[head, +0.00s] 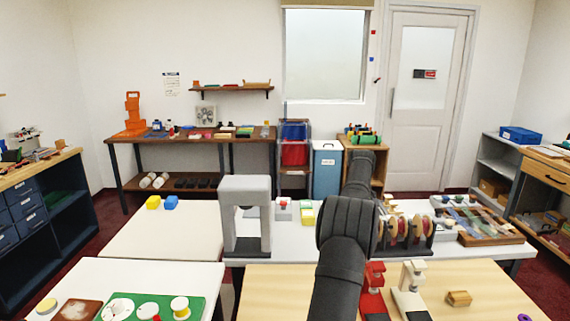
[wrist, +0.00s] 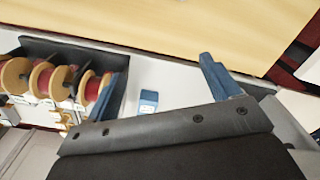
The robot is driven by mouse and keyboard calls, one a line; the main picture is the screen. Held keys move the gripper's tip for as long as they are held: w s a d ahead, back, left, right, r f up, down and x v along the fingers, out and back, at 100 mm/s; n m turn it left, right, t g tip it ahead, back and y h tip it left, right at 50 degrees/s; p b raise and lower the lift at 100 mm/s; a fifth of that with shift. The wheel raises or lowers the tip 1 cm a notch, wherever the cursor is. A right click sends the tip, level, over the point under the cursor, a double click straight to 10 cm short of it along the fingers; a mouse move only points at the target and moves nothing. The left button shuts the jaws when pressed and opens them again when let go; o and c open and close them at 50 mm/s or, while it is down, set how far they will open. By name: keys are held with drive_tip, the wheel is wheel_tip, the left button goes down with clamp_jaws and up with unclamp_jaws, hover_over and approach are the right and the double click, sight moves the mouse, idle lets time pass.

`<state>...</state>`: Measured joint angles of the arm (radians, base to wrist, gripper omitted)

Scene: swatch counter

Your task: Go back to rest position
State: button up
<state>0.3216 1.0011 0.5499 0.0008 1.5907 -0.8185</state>
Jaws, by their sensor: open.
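My gripper (wrist: 166,84) shows in the wrist view as two blue fingers set wide apart, with nothing held between them. It hangs over the white table (wrist: 185,98), beside the spool rack (wrist: 112,92). A small blue-and-white block (wrist: 148,102) lies on the table and appears between the fingers, apart from them. In the head view my dark arm rises through the middle, and the fingers are hidden behind it. The same spool rack (head: 405,250) stands just right of the arm there.
A grey arch-shaped stand (head: 245,215) is left of my arm. A red device (head: 374,285) and a white one (head: 412,290) stand close on its right, near a wooden block (head: 458,298). A swatch tray (head: 500,238) lies further right. The left white table (head: 150,235) is mostly clear.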

drive_tip(key=shift+w+a, duration=0.2)
drive_tip(key=shift+a, duration=0.55)
drive_tip(key=shift+w+a, duration=0.15)
drive_tip(key=shift+a, duration=0.6)
drive_tip(key=shift+w+a, duration=0.2)
drive_tip(key=shift+a, duration=0.55)
drive_tip(key=o, duration=0.4)
